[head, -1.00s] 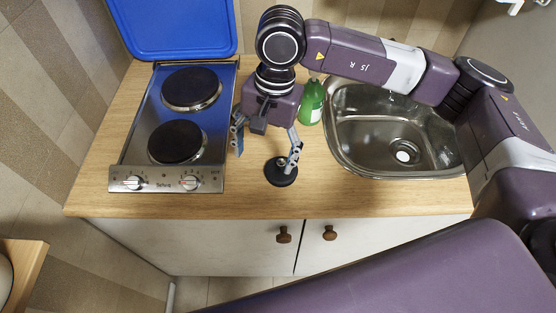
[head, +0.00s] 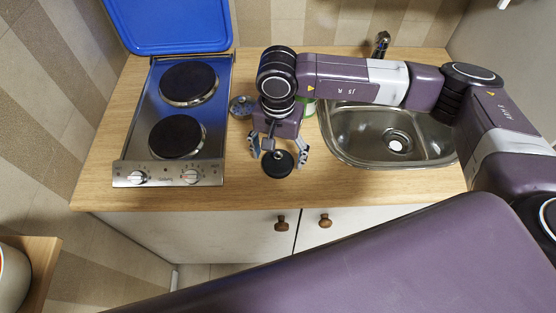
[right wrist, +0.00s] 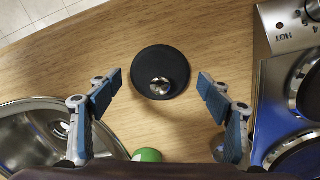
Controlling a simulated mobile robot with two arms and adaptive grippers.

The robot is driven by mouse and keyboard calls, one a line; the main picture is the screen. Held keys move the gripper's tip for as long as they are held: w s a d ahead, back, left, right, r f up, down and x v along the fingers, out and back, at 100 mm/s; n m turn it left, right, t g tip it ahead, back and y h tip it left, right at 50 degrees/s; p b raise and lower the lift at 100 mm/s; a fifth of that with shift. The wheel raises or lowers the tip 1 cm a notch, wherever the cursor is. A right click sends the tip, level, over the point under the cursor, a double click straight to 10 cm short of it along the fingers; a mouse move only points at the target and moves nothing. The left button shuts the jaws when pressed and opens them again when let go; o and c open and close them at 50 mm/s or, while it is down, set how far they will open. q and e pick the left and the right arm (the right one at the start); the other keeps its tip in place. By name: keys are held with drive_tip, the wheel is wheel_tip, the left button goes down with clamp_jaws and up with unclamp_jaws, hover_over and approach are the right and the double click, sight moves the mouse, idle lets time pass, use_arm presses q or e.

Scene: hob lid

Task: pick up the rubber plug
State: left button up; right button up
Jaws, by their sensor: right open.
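The rubber plug (head: 278,164) is a black disc lying on the wooden worktop between the hob and the sink. In the right wrist view the plug (right wrist: 160,66) shows whole, with a shiny metal fitting on its top. My right gripper (head: 280,154) is open and points down close over the plug. In the right wrist view its two blue-padded fingertips (right wrist: 159,79) stand apart on either side of the plug, not touching it. How high the fingertips are above the worktop is hard to tell. My left gripper does not show.
The hob (head: 122,171) with its blue lid (head: 170,25) raised stands left of the plug. The steel sink (head: 347,145) is to the right. A green bottle (head: 309,106) is mostly hidden behind my right arm. A grey round item (head: 241,106) lies beside the hob. The worktop's front strip is clear.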

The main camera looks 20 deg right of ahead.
clamp_jaws()
idle(0.4)
drive_tip(key=shift+r, duration=0.1)
